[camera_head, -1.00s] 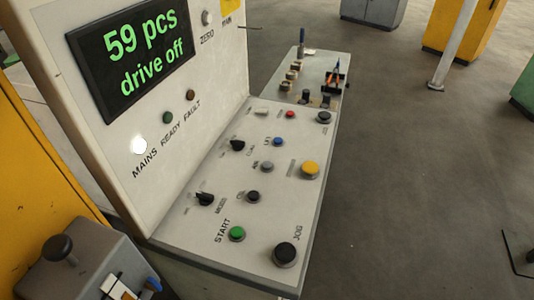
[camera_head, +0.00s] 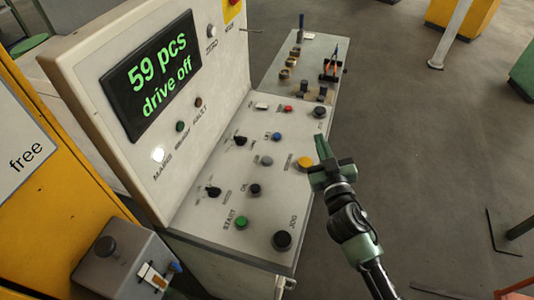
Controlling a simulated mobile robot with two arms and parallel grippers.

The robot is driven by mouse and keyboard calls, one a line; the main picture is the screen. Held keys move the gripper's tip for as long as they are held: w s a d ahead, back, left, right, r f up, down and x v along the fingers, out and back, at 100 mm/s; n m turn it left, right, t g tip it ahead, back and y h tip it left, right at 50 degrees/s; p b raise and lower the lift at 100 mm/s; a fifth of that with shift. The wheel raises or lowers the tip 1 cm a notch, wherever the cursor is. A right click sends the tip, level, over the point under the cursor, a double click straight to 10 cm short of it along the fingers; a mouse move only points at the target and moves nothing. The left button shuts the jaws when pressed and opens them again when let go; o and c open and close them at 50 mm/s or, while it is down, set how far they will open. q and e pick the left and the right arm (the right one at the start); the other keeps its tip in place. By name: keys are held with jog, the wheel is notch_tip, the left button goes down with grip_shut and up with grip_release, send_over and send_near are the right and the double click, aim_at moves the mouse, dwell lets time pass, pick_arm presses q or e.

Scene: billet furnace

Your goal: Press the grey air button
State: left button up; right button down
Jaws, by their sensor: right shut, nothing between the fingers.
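The grey air button (camera_head: 266,160) is a small round grey cap on the sloping white control panel (camera_head: 215,215), between the blue button (camera_head: 276,136) and the small black button (camera_head: 254,189). It is in plain view, with nothing over it. My right gripper (camera_head: 321,142), green and black, is shut and empty. In the picture its tips are to the right of the grey button, just above and beside the yellow button (camera_head: 305,163), apart from the grey one. I cannot tell how high the tips are above the panel. My left gripper is not in view.
A green START button (camera_head: 241,223), a black JOG button (camera_head: 282,240) and black rotary knobs (camera_head: 214,191) share the panel. The upright display (camera_head: 152,90) reads "59 pcs drive off". A side shelf (camera_head: 300,65) with small items lies behind. Open floor is to the right.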

jog(key=w+a+r+n+y, duration=0.2)
jog(key=a+r+n+y, duration=0.4)
jog(key=a+r+y, duration=0.25)
jog(key=n+g+h+p, duration=0.3)
jog(key=n+g, duration=0.7)
jog(key=g, duration=0.2)
send_over(270, 161)
notch_tip(270, 161, down, 6)
jog(key=shift+r, duration=0.1)
notch_tip(270, 161, down, 7)
jog(key=b, duration=0.7)
jog(key=shift+f, duration=0.9)
